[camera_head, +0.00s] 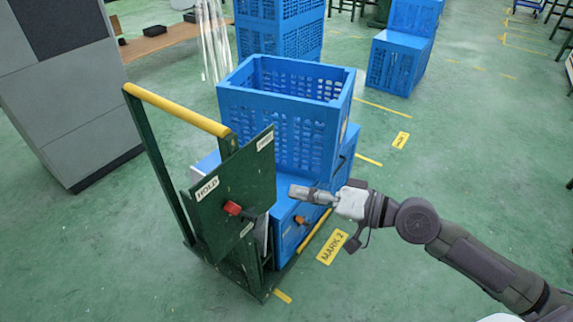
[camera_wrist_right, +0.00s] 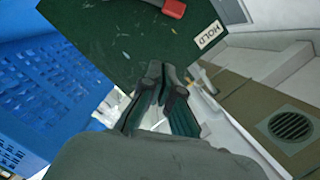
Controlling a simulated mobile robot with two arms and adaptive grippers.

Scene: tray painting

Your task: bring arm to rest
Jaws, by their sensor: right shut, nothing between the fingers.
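My right arm (camera_head: 440,235) comes in from the lower right in the head view. My right gripper (camera_head: 292,191) is shut and empty, close to the right edge of the dark green panel (camera_head: 222,197). In the right wrist view the gripper (camera_wrist_right: 160,70) points towards the green panel (camera_wrist_right: 100,40); I cannot tell whether it touches. The panel carries a red handle (camera_head: 232,208) and a HOLD label (camera_head: 207,188). My left gripper does not show in either view.
The panel belongs to a green cart with a yellow push bar (camera_head: 175,110). An open blue crate (camera_head: 275,130) stands on another blue crate (camera_head: 290,235) there. More blue crates (camera_head: 400,60) stand behind. A grey cabinet (camera_head: 75,110) is at left.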

